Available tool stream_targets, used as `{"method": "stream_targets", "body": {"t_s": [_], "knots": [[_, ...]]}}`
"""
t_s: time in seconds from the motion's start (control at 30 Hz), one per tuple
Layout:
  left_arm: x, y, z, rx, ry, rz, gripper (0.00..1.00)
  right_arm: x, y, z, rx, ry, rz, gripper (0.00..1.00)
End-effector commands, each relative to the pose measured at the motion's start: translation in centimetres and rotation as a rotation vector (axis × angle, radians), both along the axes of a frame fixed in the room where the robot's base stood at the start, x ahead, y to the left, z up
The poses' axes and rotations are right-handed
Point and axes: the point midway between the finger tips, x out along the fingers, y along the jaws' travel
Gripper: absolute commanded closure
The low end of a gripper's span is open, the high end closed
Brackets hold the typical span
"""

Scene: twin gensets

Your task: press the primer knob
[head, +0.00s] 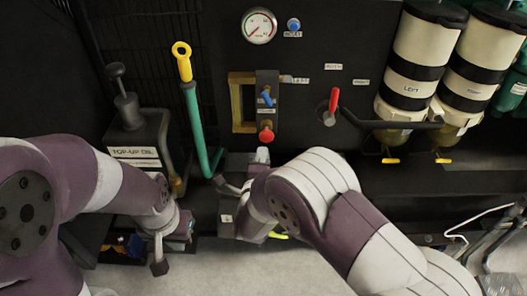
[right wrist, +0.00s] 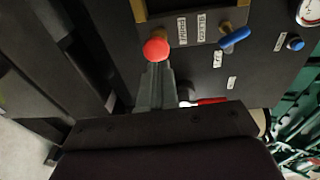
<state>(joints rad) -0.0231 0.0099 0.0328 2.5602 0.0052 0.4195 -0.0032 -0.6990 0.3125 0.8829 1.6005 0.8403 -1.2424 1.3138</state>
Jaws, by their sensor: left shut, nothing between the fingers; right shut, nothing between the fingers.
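The knob at my right gripper is a round red ball (head: 266,132) on the lower end of a dark upright plate, below a blue lever (head: 267,98). It also shows in the right wrist view (right wrist: 156,49), just beyond the fingertips. The small labels beside it are hard to read. My right gripper (head: 262,155) is shut and empty, its tips just below the red knob; I cannot tell whether they touch it. The fingers also show in the right wrist view (right wrist: 156,70). My left gripper (head: 160,258) is shut and empty, low at the left, away from the knob.
A red-handled lever (head: 333,100) is right of the knob. A gauge (head: 259,26) and a blue button (head: 293,25) are above. An oil can (head: 140,135) and a green rod with a yellow ring (head: 190,95) stand left. White canisters (head: 418,45) hang at the right.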

Motion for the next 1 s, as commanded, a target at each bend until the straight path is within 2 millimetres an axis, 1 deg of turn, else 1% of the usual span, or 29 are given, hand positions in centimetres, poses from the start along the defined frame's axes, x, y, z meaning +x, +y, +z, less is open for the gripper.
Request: {"method": "stream_targets", "body": {"t_s": [0.1,0.2,0.3,0.4,0.53,1.0], "knots": [[0.0,0.0,0.4,0.0,0.001,0.0,1.0,-2.4,0.3,0.3,-0.001,0.002,0.005,1.0],[0.0,0.0,0.5,0.0,0.001,0.0,1.0,-4.3,0.5,0.4,-0.002,0.002,0.004,1.0],[0.0,0.0,0.6,0.0,0.001,0.0,1.0,-5.7,0.6,0.5,-0.001,0.002,0.003,1.0],[0.0,0.0,0.7,0.0,0.001,0.0,1.0,-6.5,0.6,0.5,-0.001,0.002,0.002,1.0],[0.0,0.0,0.7,0.0,0.001,0.0,1.0,-6.8,0.6,0.5,-0.001,0.002,0.0,1.0],[0.0,0.0,0.7,0.0,0.001,0.0,1.0,-6.8,0.6,0.5,-0.001,0.002,0.0,1.0]]}}
